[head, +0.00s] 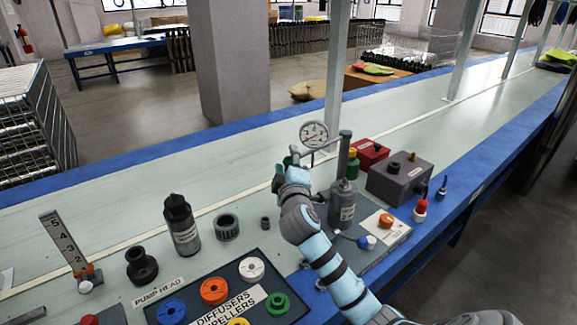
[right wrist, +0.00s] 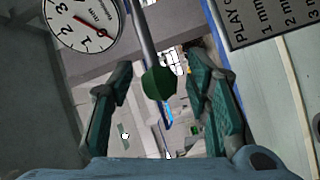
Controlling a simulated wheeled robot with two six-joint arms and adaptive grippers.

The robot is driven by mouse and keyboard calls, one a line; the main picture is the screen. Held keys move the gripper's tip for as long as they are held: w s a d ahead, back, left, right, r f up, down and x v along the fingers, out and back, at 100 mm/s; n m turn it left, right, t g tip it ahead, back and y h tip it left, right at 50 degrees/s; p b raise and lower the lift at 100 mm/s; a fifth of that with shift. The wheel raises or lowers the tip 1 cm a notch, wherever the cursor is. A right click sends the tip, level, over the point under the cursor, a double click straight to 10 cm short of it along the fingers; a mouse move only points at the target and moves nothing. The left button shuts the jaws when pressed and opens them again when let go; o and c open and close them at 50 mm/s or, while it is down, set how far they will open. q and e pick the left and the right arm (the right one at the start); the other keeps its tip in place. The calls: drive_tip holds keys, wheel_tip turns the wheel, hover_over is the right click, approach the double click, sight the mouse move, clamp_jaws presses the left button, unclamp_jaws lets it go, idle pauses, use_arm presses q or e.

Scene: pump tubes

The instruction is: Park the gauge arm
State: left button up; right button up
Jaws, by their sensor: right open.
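The gauge arm is a grey rod (right wrist: 143,35) with a dark green knob (right wrist: 159,83) on it. A round white dial with a red needle (right wrist: 85,22) sits beside it; the dial also shows in the head view (head: 314,134), next to an upright grey post (head: 344,158). My right gripper (right wrist: 160,95) is open, one teal-padded finger on each side of the knob. Gaps show between knob and fingers. In the head view my right gripper (head: 284,169) is left of the post, below the dial, and partly hides the rod. My left gripper is not in view.
A grey bottle (head: 342,204) stands by the post. A dark grey box (head: 400,180) and a red box (head: 369,155) are to the right. The bench behind is clear.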

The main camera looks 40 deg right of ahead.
drive_tip(key=shift+w+d, duration=0.1)
drive_tip(key=c, duration=1)
clamp_jaws()
